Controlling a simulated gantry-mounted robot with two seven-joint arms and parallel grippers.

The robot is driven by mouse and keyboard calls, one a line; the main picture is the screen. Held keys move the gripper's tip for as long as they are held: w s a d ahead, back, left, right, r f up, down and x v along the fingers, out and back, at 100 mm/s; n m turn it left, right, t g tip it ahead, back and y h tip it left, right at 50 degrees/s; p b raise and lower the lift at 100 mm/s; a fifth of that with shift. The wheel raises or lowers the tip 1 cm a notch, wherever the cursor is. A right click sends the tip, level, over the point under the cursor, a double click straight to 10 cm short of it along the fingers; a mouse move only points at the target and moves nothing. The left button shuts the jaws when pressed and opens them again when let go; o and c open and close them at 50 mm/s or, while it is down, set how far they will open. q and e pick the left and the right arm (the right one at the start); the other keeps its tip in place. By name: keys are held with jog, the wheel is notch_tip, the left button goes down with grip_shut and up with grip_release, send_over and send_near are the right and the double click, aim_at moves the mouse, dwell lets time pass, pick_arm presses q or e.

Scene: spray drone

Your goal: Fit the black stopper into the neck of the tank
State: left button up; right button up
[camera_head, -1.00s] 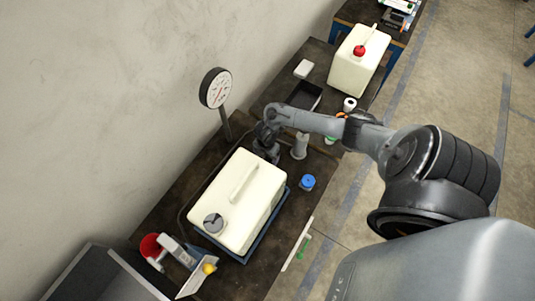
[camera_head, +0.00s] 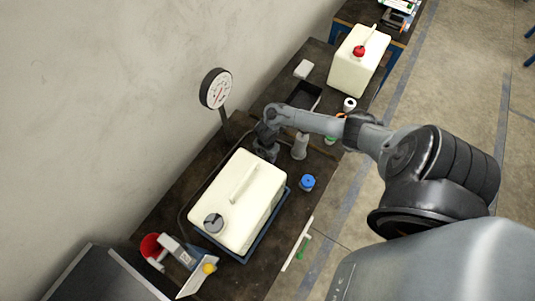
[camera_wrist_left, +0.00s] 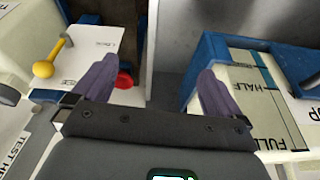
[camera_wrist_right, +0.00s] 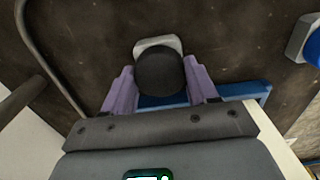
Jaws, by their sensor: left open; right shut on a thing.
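A cream tank (camera_head: 257,212) with a moulded handle stands on the bench in the head view. Its round neck (camera_head: 213,223) looks grey and is at the near left end of its top. My right gripper (camera_head: 266,153) is beyond the tank's far end. In the right wrist view, my right gripper (camera_wrist_right: 160,85) is shut on the black stopper (camera_wrist_right: 158,72), whose round dark end shows between the fingers. My left gripper (camera_wrist_left: 155,88) is open and empty in its wrist view and is not visible in the head view. The tank's side with level marks (camera_wrist_left: 262,85) shows right of it.
A blue tray (camera_head: 279,194) is under the tank. A dial gauge (camera_head: 216,89) stands behind, near the wall.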

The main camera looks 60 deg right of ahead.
jog(key=shift+r+p, duration=0.65)
jog(key=shift+r, duration=0.1)
jog(key=shift+r+p, duration=2.2)
jog(key=shift+p, duration=0.05)
